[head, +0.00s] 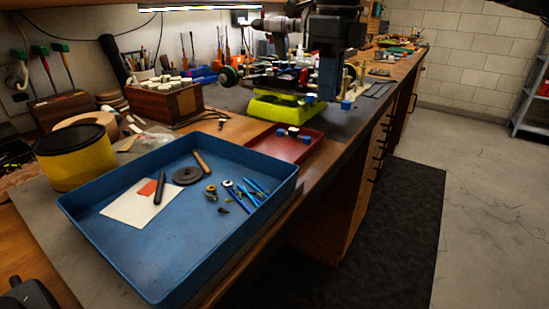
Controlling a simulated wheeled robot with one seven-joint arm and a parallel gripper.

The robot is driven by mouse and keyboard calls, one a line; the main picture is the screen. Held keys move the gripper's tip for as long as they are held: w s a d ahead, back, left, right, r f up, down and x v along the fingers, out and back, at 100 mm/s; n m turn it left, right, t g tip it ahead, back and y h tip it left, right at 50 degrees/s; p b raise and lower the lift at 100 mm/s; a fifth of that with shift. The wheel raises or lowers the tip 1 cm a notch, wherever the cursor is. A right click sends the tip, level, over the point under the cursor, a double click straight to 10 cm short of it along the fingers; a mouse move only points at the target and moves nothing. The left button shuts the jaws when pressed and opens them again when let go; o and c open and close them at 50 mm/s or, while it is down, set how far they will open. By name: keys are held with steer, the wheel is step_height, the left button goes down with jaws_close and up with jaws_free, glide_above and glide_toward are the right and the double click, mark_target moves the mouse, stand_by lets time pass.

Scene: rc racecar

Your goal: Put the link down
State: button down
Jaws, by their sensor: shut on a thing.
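My gripper (328,94) hangs from my dark arm at the back of the bench, in front of the racecar (283,76). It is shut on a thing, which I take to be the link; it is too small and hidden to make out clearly. The racecar rests on a bright yellow-green stand (283,109) and is partly covered by my arm. Small blue pieces show low beside my gripper; I cannot tell whether they belong to it or to the car. A red tray (268,146) with a few small blue-and-white pieces lies in front of the stand.
A large blue tray (128,262) holds a white card, a dark disc, a pen and several blue rods. A yellow tin (76,160) and a wooden box (168,104) of white-topped pieces stand at left. The floor (480,220) at right is clear.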

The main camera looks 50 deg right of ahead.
steer(key=w+a+f, duration=0.4)
steer(key=w+a, duration=0.1)
steer(key=w+a+f, duration=0.2)
steer(key=w, duration=0.1)
steer(key=shift+a+f, duration=0.15)
steer(key=shift+f, duration=2.1)
steer(key=shift+f+b, duration=0.2)
steer(key=shift+b, duration=0.1)
steer(key=c, duration=1.4)
jaws_free()
steer(key=shift+r, duration=0.1)
step_height(320, 180, up, 12)
steer(key=p, duration=0.1)
steer(key=shift+r, duration=0.1)
